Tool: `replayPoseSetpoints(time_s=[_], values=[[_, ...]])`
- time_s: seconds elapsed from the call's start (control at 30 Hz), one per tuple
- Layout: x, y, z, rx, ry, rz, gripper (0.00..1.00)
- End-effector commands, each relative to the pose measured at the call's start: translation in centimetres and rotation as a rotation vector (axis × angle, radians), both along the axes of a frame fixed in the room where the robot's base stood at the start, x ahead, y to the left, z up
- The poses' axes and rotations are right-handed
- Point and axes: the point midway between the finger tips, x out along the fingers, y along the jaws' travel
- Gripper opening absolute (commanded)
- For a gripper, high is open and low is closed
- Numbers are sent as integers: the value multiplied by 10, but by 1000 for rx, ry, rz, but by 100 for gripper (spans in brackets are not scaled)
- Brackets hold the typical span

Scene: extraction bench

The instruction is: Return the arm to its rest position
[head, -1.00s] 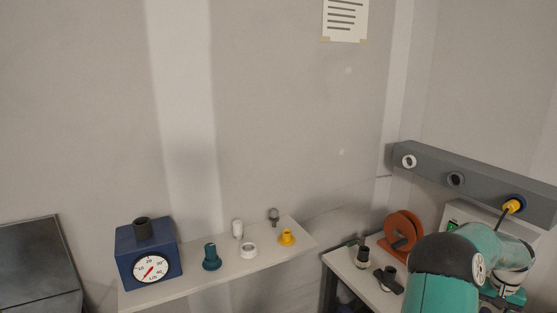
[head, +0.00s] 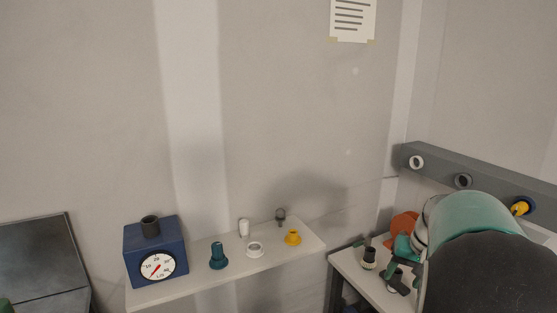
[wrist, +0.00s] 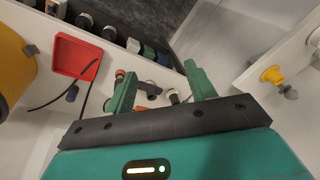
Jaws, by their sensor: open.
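My gripper (wrist: 160,88) shows in the wrist view with its two green fingers spread apart and nothing between them. It hangs above the bench, with small fittings beyond the fingertips. In the head view my teal and black arm is folded large at the lower right, over part of the right-hand bench (head: 346,268).
A shelf (head: 205,283) holds a blue dial gauge (head: 155,252), a teal fitting (head: 218,256) and a yellow one (head: 293,237). A grey wall rail (head: 438,164) has round ports and a yellow plug (head: 521,206). A red tray (wrist: 65,57) and black cable lie on the bench.

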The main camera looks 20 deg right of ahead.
Motion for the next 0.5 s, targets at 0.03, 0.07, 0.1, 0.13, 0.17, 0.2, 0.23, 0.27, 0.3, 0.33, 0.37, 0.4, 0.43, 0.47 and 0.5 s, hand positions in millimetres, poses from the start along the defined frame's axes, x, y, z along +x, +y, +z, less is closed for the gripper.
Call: replayPoseSetpoints(time_s=[0.03,0.07,0.1,0.13,0.17,0.2,0.23,0.27,0.3,0.33,0.37,0.4,0.43,0.47,0.5], values=[[1,28,12,-4,-21,40,55],[1,42,17,-7,-30,59,55],[0,61,23,-12,-42,86,55],[-1,75,28,-16,-50,106,55],[-3,88,32,-22,-59,126,55],[-6,106,37,-29,-69,154,55],[-9,120,41,-34,-77,174,55],[-12,133,44,-42,-85,196,55],[-17,150,49,-51,-96,222,55],[-21,162,52,-61,-105,244,55],[-25,174,54,-69,-115,264,55],[-32,190,57,-81,-126,291,55],[-37,202,59,-92,-133,312,55],[-43,213,60,-101,-142,332,55],[-50,227,62,-117,-154,359,55]])
